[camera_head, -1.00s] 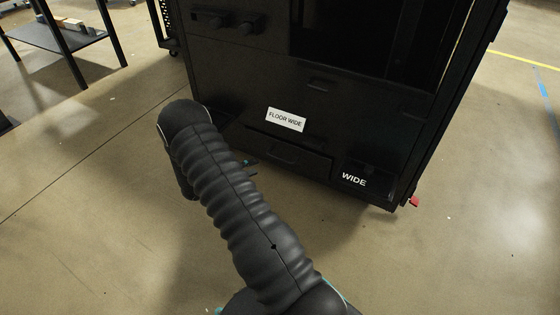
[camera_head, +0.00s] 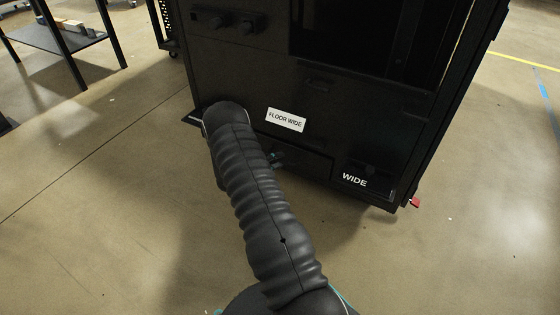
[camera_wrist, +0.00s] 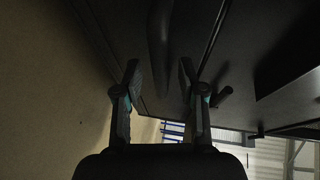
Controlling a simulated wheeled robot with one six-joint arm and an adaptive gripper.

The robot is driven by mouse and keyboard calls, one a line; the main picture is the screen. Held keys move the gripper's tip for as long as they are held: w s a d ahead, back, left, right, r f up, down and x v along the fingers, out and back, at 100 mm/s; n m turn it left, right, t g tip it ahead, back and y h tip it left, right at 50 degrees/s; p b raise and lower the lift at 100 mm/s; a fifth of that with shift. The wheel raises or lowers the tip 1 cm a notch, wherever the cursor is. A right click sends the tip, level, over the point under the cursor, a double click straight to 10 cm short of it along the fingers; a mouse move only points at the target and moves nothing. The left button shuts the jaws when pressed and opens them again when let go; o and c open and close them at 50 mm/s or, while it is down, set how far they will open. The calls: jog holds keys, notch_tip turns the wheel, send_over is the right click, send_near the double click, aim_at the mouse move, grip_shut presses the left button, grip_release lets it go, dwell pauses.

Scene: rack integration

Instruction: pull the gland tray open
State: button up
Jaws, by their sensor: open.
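The black gland tray front (camera_head: 308,166) appears to be the low panel in the rack, under the white "FLOOR WIDE" label. My gripper (camera_head: 277,159) is in front of it, mostly hidden behind my arm in the head view. In the wrist view my gripper (camera_wrist: 159,72) is open, with a finger on each side. A dark rounded bar (camera_wrist: 160,40), apparently the tray's handle, runs from the top edge down between the fingertips. I see no finger closed on it. Contact cannot be told.
The black rack (camera_head: 350,110) stands upright, with a "WIDE" label (camera_head: 354,180) at its lower right corner. A red piece (camera_head: 414,203) sticks out at its right foot. A black shelf table (camera_head: 60,35) stands at the far left. The floor in front is clear.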

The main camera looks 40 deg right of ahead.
jog(key=shift+d+f, duration=0.15)
jog(key=shift+d, duration=0.55)
grip_shut()
